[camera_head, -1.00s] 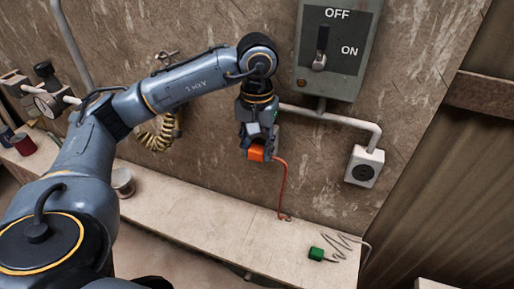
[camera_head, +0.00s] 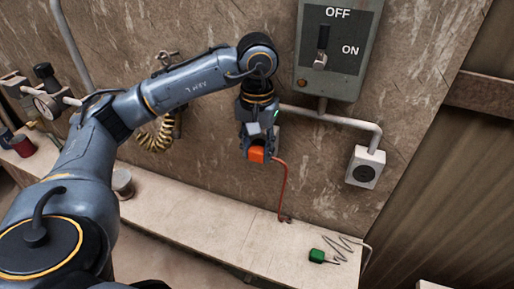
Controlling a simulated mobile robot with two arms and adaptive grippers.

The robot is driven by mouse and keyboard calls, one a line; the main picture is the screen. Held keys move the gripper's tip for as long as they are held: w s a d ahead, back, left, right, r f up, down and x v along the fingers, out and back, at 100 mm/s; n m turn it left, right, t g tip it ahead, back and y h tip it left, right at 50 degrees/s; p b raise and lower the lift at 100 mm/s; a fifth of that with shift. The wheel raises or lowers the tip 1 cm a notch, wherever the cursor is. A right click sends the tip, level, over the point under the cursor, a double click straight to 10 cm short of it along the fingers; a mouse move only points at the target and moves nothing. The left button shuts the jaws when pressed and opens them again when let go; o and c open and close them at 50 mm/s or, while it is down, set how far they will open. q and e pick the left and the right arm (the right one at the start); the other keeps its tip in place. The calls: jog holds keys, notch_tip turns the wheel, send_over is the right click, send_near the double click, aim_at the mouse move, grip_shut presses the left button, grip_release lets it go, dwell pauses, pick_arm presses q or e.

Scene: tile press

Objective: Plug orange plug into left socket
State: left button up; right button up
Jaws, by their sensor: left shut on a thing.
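My left gripper (camera_head: 257,146) is shut on the orange plug (camera_head: 257,155), which it holds up close to the wall, above the ledge. A red cord runs from the plug down to the ledge. The left socket is mostly hidden behind my gripper; only a pale edge shows beside it, so I cannot tell whether the plug touches it. The right socket (camera_head: 365,168), a white box with a dark round face, is on the wall and empty. My right gripper is not in view.
A green plug (camera_head: 317,255) with a grey cord lies on the ledge (camera_head: 215,220) at the right. A grey switch box (camera_head: 333,75) marked OFF and ON hangs above. A tin (camera_head: 123,183) and a red can (camera_head: 22,146) stand at the left. The middle of the ledge is clear.

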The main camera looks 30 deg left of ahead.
pick_arm(q)
jog(key=shift+w+a, duration=0.1)
jog(key=shift+w, duration=0.25)
dwell(0.5)
jog(key=shift+s+b, duration=0.25)
jog(key=shift+b, duration=0.15)
jog(key=shift+s, duration=0.15)
jog(key=shift+b, duration=0.65)
dwell(0.8)
jog(key=shift+w, duration=0.4)
dwell(0.5)
jog(key=shift+s+b, duration=0.35)
jog(key=shift+s, duration=0.05)
dwell(0.7)
jog(key=shift+b, duration=0.5)
dwell(0.6)
jog(key=shift+w, duration=0.45)
dwell(0.5)
jog(key=shift+s, duration=0.15)
